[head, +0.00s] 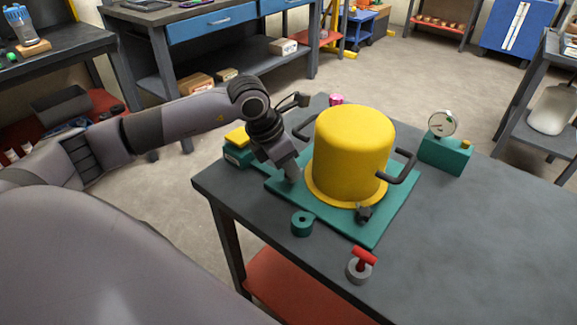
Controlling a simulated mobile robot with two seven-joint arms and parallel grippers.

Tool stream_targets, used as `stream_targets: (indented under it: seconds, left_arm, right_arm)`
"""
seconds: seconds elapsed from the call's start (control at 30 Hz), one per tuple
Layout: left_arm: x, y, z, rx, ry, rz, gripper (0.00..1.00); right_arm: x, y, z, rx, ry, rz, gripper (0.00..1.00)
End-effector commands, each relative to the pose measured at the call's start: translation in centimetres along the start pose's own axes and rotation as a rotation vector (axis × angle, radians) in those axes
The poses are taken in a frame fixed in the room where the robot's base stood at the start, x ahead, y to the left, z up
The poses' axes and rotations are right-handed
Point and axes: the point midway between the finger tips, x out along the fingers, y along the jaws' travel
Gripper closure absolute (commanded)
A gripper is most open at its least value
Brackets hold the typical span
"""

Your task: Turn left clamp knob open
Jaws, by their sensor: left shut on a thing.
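A yellow motor (352,150) with a wide flange and dark side handles stands upright on a teal plate (352,228) on the grey table. A small dark clamp knob (364,214) sits at the flange's front edge. My left gripper (292,174) points down at the left edge of the flange, over the teal plate. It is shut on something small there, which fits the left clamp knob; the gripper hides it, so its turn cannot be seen. My right gripper is not in view.
A dial gauge on a teal block (445,155) stands right of the motor. A teal ring (302,224) and a red-handled tool (361,263) stand near the front edge. The table's right side (480,240) is clear.

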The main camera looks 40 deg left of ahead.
Motion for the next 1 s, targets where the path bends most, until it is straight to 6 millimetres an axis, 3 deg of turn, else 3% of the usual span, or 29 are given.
stream_targets:
  seconds: [0.6, 1.0]
  left_arm:
    - [0.1, -0.3, 0.1, -0.524, -0.003, 0.218, 1.00]
    - [0.0, -0.3, 0.2, -0.736, -0.002, 0.305, 1.00]
  right_arm:
    - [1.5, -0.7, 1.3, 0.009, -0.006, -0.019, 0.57]
    - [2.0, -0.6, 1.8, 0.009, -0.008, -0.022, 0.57]
